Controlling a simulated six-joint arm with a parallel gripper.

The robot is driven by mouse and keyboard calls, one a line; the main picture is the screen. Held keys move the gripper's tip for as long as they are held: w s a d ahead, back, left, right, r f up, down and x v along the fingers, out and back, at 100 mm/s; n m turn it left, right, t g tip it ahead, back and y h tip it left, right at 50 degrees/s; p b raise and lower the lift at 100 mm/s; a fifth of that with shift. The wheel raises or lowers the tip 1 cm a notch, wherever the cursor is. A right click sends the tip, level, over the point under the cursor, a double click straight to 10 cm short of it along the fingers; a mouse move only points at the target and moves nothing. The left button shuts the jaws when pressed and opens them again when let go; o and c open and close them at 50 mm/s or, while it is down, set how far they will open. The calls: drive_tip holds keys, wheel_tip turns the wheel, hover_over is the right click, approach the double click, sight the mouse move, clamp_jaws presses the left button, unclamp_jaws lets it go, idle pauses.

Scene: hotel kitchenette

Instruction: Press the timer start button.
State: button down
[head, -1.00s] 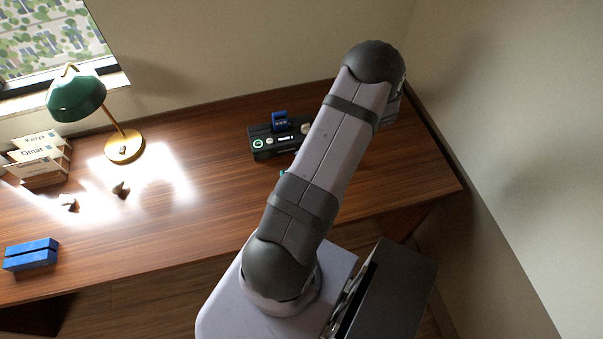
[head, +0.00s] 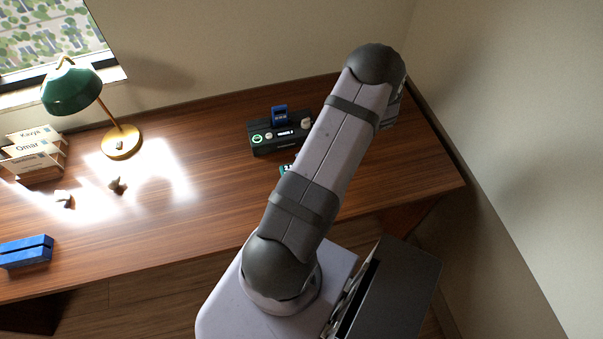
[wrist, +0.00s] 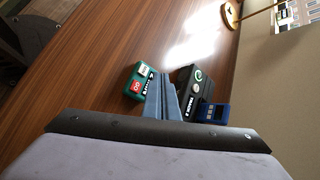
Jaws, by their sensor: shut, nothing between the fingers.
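A black device (head: 272,141) with a green-ringed round button, pale knobs and a small display sits towards the back of the desk; it also shows in the wrist view (wrist: 182,96). A small blue device (head: 280,115) with a dark screen stands behind it, and it shows beside it in the wrist view (wrist: 215,113). A green box (wrist: 136,85) with a red button and a white one lies left of my fingers in the wrist view; in the head view my arm mostly hides it. I cannot tell which is the timer. My gripper (wrist: 164,84) is shut and empty, its tips appearing between the green box and black device.
A green lamp with a brass base (head: 122,143), a card holder (head: 36,163), small pale objects (head: 117,183) and a blue slotted block (head: 27,252) are on the left of the desk (head: 180,235). Walls border the back and right. The middle front is clear.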

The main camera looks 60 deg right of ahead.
drive_tip(key=shift+f+b, duration=1.65)
drive_tip(key=shift+f, duration=0.95)
drive_tip(key=shift+f, duration=0.15)
drive_tip(key=shift+f+b, duration=0.3)
drive_tip(key=shift+b, duration=0.15)
drive_tip(key=shift+f+b, duration=0.3)
drive_tip(key=shift+f, duration=0.05)
idle(0.5)
drive_tip(key=shift+r, duration=0.1)
drive_tip(key=shift+r+p, duration=0.55)
drive_tip(key=shift+r, duration=0.15)
drive_tip(key=shift+r, duration=0.15)
drive_tip(key=shift+r+p, duration=1.75)
drive_tip(key=shift+r, duration=0.65)
